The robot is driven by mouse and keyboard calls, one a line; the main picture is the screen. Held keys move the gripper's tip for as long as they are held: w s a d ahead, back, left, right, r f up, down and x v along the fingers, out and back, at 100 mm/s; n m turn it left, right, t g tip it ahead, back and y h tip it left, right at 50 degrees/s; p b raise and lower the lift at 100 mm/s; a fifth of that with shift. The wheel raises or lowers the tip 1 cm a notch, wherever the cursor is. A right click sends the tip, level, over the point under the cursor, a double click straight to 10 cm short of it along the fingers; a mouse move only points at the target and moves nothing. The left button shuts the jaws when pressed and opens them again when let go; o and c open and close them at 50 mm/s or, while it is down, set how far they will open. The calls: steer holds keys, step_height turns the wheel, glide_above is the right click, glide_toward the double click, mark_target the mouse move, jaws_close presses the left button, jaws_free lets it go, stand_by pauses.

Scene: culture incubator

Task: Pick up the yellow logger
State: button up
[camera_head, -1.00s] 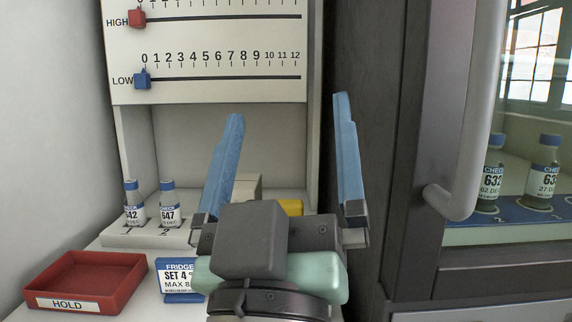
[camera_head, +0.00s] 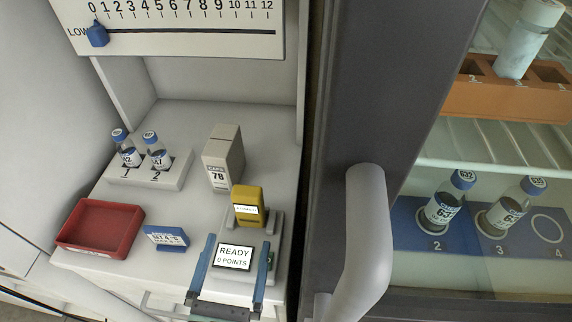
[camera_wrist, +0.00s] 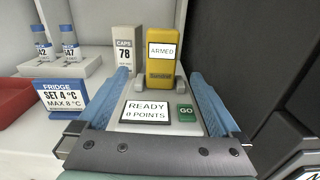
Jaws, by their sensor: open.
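The yellow logger (camera_head: 249,205) stands upright in a grey dock at the back of a base unit on the bench, just in front of the grey CAPS 78 box. In the wrist view the logger (camera_wrist: 160,58) has a small screen reading ARMED. The base unit's screen (camera_wrist: 146,111) reads READY, 0 POINTS, with a green GO button (camera_wrist: 186,113) beside it. My gripper (camera_head: 230,250) is open and empty, with its two blue fingers on either side of the base unit in view. In the wrist view the gripper (camera_wrist: 165,95) points toward the logger, which is beyond the fingertips.
The CAPS 78 box (camera_head: 223,160) stands close behind the logger. Two vials sit in a white rack (camera_head: 174,176) at left, near a red tray (camera_head: 98,228) and a blue fridge sign (camera_head: 166,238). The glass-doored cabinet's handle (camera_head: 362,240) is at right.

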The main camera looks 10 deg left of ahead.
mark_target(243, 211)
steer(key=shift+w, duration=0.2)
steer(key=w, duration=0.2)
steer(key=w+p, duration=0.1)
steer(key=w, duration=0.3)
steer(key=shift+w+a+r, duration=0.1)
steer(key=shift+w+a, duration=0.15)
steer(key=shift+w+d+r+p, duration=0.15)
steer(key=shift+w+p, duration=0.1)
steer(key=shift+w, duration=0.65)
steer(key=shift+w+d+f+p, duration=0.1)
steer(key=shift+w+p, duration=0.1)
steer(key=shift+w, duration=0.75)
steer(key=shift+w+d+r+p, duration=0.15)
steer(key=shift+w+p, duration=0.1)
steer(key=shift+w, duration=0.65)
steer(key=shift+f, duration=0.1)
steer(key=c, duration=1.4)
jaws_close()
